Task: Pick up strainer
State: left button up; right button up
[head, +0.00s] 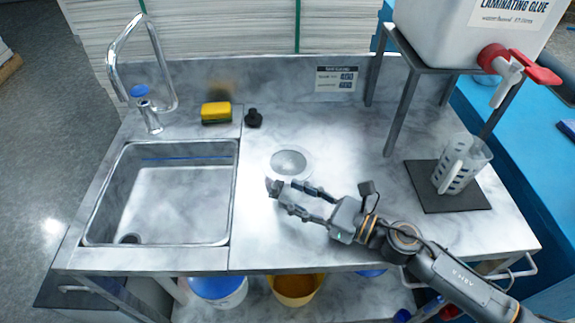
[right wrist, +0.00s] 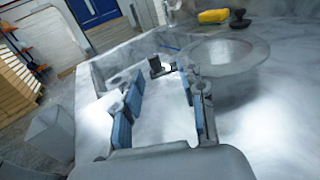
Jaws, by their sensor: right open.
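The strainer (head: 289,163) is a small round metal dish with a pale flat rim, lying on the steel counter right of the sink. It also shows in the right wrist view (right wrist: 228,55), just beyond and to the right of the fingers. My right gripper (head: 273,197) is open and empty, low over the counter at the near side of the strainer. In the right wrist view its blue-padded fingers (right wrist: 160,95) are apart, with bare counter between them. I cannot tell whether a fingertip touches the strainer's rim. My left gripper is not in view.
A sink (head: 165,195) with a tap (head: 150,115) is at the left. A yellow sponge (head: 216,113) and a black stopper (head: 253,118) lie behind the strainer. A jug (head: 461,168) stands on a dark mat (head: 425,190) under the glue tank (head: 465,30) at right.

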aim_at(278, 190)
jog(key=x, duration=0.1)
jog(key=p+x, duration=0.1)
jog(key=x, duration=0.1)
jog(key=p+x, duration=0.1)
jog(key=shift+s+a+r, duration=0.15)
jog(key=shift+a+r, duration=0.2)
jog(key=shift+a, duration=0.1)
jog(key=shift+w+a+f, duration=0.15)
jog(key=shift+w+a, duration=0.05)
jog(key=shift+a, duration=0.05)
jog(key=shift+c, duration=0.2)
grip_shut()
